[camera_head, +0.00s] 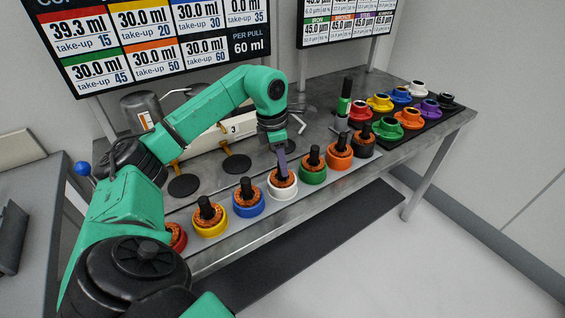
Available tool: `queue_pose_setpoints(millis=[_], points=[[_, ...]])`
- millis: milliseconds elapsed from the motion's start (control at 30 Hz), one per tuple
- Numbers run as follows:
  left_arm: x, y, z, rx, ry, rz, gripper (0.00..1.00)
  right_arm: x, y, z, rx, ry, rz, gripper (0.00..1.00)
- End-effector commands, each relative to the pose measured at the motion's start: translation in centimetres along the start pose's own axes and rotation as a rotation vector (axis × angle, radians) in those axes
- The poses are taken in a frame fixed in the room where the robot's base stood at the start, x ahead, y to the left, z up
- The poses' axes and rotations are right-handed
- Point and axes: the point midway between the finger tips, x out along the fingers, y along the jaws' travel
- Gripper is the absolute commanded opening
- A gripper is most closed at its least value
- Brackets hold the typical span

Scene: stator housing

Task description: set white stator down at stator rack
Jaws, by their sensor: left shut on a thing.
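The white stator (283,190) is a white ring with a copper winding inside, standing upright in the row on the grey stator rack strip (265,212) along the table's front edge. My left gripper (282,172) reaches down from above and is shut on the white stator at its top. The stator's base appears to be at the same level as its neighbours. The gripper hides part of its centre. My right gripper is not in view.
The blue stator (248,204) stands just left and the green stator (313,173) just right. Yellow (209,222), red (175,238), orange (340,155) and black stators continue the row. Coloured flanged parts (410,120) stand at the back right. Two screens hang behind.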

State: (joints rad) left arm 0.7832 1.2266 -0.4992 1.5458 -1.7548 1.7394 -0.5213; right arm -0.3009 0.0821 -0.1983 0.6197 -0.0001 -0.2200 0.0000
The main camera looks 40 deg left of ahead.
Motion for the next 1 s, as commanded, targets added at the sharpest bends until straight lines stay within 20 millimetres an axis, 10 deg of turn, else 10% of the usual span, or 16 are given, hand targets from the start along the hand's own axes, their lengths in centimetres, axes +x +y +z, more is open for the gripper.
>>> queue_pose_setpoints(millis=[200,233,300,700,1000], points=[[0.2,0.0,0.0,0.001,-0.003,0.001,0.0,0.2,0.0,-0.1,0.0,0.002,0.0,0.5],[0.2,0.0,0.0,0.001,0.0,0.0,0.41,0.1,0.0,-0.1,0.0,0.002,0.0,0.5],[0.2,0.0,0.0,0.001,0.0,0.0,0.6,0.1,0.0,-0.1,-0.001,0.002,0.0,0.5],[-0.7,0.0,0.1,0.001,-0.003,0.001,0.6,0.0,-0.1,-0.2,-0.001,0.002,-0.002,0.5],[-8.0,0.0,0.2,0.001,-0.007,0.003,0.6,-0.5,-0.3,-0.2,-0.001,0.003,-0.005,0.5]])
